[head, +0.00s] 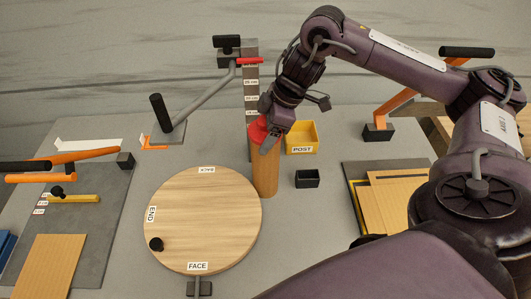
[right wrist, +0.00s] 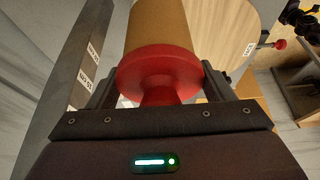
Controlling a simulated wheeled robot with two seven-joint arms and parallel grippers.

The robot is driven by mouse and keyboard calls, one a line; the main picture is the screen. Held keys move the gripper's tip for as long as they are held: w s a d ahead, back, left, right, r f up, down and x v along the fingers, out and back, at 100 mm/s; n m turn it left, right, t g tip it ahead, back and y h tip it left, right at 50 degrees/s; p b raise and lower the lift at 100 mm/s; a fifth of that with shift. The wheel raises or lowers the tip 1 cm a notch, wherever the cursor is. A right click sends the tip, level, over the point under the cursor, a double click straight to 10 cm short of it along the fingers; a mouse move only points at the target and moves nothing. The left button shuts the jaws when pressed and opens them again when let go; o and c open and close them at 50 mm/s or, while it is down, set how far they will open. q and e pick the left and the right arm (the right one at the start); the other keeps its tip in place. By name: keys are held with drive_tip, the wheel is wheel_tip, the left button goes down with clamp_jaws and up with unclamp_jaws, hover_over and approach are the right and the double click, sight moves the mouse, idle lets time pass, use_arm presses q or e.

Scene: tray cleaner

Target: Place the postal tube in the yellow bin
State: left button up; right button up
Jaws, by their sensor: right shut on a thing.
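The postal tube (head: 265,174) is a brown cylinder with a red cap, upright behind the round wooden board in the head view. My right gripper (head: 268,137) is shut on the red cap at its top. In the right wrist view the red cap (right wrist: 160,70) sits between the two fingers, with the brown tube beyond it. I cannot tell whether the tube's base touches the table. The yellow bin (head: 302,150), labelled POST, stands just right of the tube and a little behind it. My left gripper is not in view.
A small black box (head: 307,179) sits in front of the bin. A grey post (head: 251,90) with a scale stands behind the tube. Wooden panels (head: 395,205) lie at right.

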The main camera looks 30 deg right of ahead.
drive_tip(key=shift+c, duration=1)
